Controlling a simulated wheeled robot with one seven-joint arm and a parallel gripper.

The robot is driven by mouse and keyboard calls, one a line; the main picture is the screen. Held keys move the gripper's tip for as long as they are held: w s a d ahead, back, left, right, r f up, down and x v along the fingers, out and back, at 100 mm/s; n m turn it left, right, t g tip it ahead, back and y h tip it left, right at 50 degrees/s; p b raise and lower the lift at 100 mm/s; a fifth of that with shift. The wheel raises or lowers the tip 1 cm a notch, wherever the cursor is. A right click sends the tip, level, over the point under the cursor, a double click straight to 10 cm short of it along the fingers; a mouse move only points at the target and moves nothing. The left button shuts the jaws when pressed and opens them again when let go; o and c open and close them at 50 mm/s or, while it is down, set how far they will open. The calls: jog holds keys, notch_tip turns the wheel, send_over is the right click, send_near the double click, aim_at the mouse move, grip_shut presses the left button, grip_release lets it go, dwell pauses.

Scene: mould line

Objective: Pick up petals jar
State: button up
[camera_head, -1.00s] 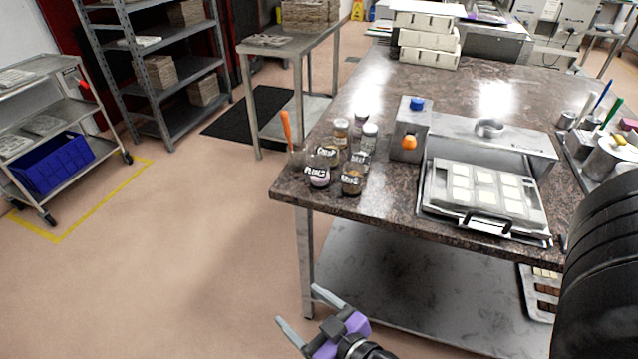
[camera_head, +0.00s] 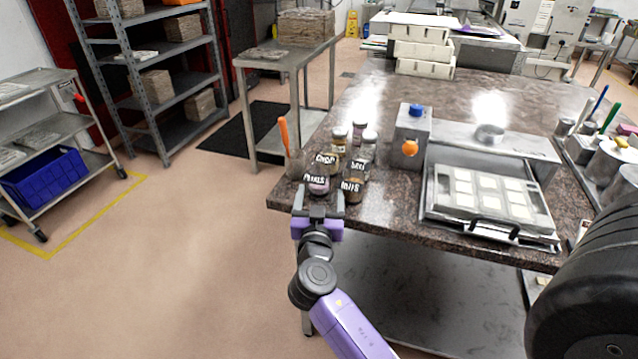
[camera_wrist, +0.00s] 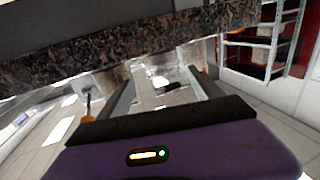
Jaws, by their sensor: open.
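The petals jar (camera_head: 317,186) is a small clear jar with pinkish contents and a dark label with white lettering. It stands upright at the near left corner of the brown stone-topped table (camera_head: 392,205). My gripper (camera_head: 319,198) is open and empty, at the table's near edge just in front of the jar. Its two fingers point toward the jar, one to each side in the head view; I cannot tell whether they reach around it. In the wrist view, my open fingers (camera_wrist: 163,92) show near the table edge (camera_wrist: 120,45), and no jar label is readable.
A jar labelled nuts (camera_head: 352,187) stands close on the right. Several other jars stand just behind, including a choc jar (camera_head: 325,161). A cup with an orange-handled tool (camera_head: 284,135) is at the left. A metal machine with a tray (camera_head: 490,192) stands further right.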

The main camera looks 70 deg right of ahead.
aim_at(319, 193)
jog(key=x, duration=0.2)
jog(key=p+x, duration=0.1)
jog(key=shift+w+d+r, duration=0.1)
jog(key=shift+w+d, duration=0.15)
jog(key=shift+w, duration=0.15)
jog(key=shift+w+d, duration=0.2)
jog(key=shift+d, duration=0.2)
jog(key=c, duration=1.5)
